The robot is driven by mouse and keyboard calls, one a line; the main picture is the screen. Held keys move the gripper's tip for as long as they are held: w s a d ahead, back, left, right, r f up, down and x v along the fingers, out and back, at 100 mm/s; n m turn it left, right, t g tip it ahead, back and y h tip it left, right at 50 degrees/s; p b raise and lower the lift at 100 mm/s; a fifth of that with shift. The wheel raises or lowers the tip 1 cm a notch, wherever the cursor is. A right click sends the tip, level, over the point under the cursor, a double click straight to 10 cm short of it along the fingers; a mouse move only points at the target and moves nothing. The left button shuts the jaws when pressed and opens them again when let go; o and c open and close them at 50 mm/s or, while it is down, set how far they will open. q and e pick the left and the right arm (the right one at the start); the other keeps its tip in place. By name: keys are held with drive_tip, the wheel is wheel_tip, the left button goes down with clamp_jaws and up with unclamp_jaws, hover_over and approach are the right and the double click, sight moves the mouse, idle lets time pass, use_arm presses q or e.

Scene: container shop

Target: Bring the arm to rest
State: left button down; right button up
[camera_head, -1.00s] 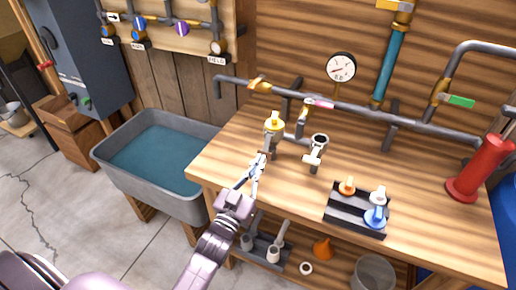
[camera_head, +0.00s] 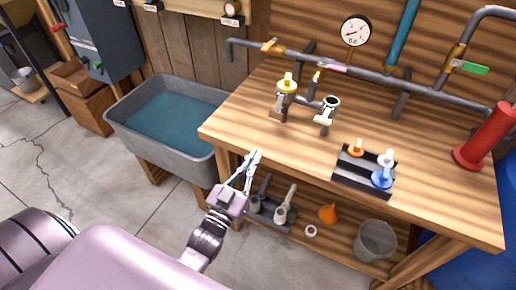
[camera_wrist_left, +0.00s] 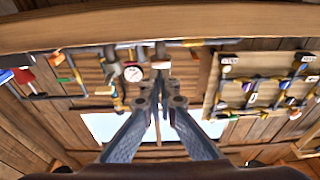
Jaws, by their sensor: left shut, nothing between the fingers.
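My left gripper (camera_head: 250,160) is in front of the workbench's left front corner in the head view, at about the height of the bench top's edge. It is shut with nothing in it. In the left wrist view its fingers (camera_wrist_left: 157,88) come together, with the bench edge across the top of the picture. My left arm reaches up to it from the bottom of the head view. My right gripper is not in view.
The wooden workbench (camera_head: 270,140) carries pipes, a gauge (camera_head: 355,31), a dark rack (camera_head: 350,177) of coloured valve parts and a red cylinder (camera_head: 484,137). A grey water tub (camera_head: 135,143) stands left. A bucket (camera_head: 375,241) and orange cone (camera_head: 328,213) sit on the lower shelf.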

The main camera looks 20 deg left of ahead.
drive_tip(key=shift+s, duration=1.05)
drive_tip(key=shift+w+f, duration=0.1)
